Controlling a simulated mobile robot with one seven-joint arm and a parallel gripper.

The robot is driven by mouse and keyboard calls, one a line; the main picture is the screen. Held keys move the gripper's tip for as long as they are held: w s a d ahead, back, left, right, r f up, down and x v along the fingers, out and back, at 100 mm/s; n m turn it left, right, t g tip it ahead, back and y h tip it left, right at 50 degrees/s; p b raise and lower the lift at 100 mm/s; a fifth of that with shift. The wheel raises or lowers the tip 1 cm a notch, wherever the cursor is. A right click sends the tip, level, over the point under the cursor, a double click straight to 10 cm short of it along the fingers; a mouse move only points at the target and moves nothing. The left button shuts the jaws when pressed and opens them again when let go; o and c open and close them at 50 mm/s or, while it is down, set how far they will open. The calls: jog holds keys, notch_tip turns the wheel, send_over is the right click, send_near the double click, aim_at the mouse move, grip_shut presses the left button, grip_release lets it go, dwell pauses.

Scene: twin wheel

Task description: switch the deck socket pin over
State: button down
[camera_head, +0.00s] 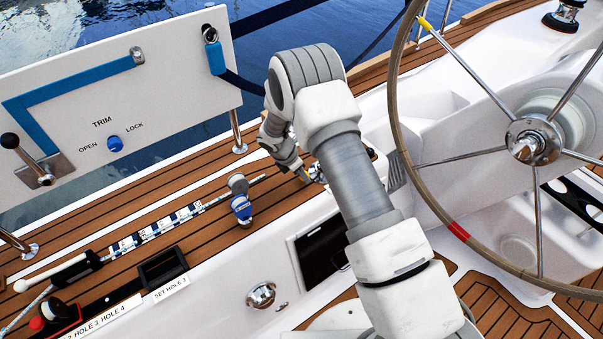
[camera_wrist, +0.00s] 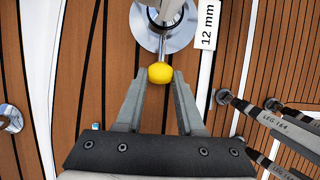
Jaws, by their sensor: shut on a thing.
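The deck socket pin shows in the wrist view as a thin metal lever (camera_wrist: 162,47) with a yellow ball knob (camera_wrist: 160,73) at its near end. It rises from a round chrome deck socket (camera_wrist: 147,35) at the top of that view. My gripper (camera_wrist: 160,79) is shut on the yellow knob, one finger on each side. In the head view my gripper (camera_head: 304,174) is down at the deck beside the socket (camera_head: 318,172), and my arm partly hides the spot.
A "12 mm" label (camera_wrist: 207,24) lies right of the socket. Metal rods marked "LEG 164" (camera_wrist: 275,119) stand at the right. A blue-handled fitting (camera_head: 241,208) stands left on the teak deck. The steering wheel (camera_head: 397,100) rises right of my arm.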

jog(key=shift+d, duration=0.1)
jog(key=shift+w+d+f, duration=0.35)
jog(key=shift+w+d, duration=0.25)
jog(key=shift+d, duration=0.25)
jog(key=c, duration=0.5)
grip_release()
jog(key=p+v, duration=0.4)
jog(key=v, duration=1.3)
jog(key=shift+s+a+r, duration=0.1)
jog(key=shift+s+a, duration=0.05)
jog(key=shift+a, duration=0.05)
jog(key=shift+r, duration=0.1)
